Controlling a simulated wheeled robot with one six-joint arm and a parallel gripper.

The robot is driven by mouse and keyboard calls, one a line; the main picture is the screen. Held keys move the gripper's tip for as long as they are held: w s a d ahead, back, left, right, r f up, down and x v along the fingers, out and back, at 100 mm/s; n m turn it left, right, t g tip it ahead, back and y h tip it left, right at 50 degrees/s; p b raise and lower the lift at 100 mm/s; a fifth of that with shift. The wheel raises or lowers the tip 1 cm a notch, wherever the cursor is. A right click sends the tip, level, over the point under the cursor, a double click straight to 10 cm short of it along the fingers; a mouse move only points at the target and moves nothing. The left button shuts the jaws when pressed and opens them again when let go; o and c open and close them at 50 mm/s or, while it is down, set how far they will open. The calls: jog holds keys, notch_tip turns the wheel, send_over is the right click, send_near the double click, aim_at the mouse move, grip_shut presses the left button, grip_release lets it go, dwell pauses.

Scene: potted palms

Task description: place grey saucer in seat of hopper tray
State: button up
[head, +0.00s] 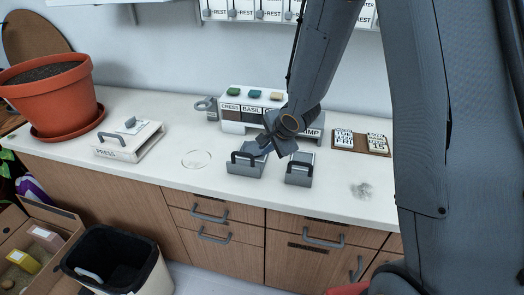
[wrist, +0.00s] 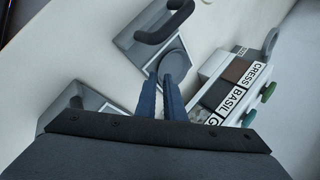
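The grey saucer (wrist: 174,61) shows as a round disc at my fingertips in the wrist view, over or in the left grey tray (wrist: 130,37). My gripper (wrist: 168,82) has its two blue fingers close together and appears shut on the saucer's edge. Whether the saucer touches the tray is hard to tell. In the head view my gripper (head: 264,144) points down at the rear of the left grey tray (head: 243,169), which has a dark handle. The saucer is hard to make out there. A second grey tray (head: 299,174) stands to the right.
The labelled hopper unit (head: 235,104) stands close behind the trays. A white press (head: 128,141) and a terracotta pot (head: 50,95) are at left. A thin clear ring (head: 196,159) lies left of the trays. A calendar board (head: 361,141) is at right. The counter's front edge is near.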

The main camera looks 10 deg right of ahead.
jog(key=s+d+r+n+g+h+p, duration=0.25)
jog(key=s+d+r+n, duration=0.5)
jog(key=s, duration=0.55)
jog(key=s+r+n+g, duration=0.2)
jog(key=s+n, duration=0.4)
jog(key=s, duration=0.5)
jog(key=shift+s+d+g+b, duration=0.3)
jog(key=shift+d+g, duration=0.05)
jog(key=shift+g, duration=0.1)
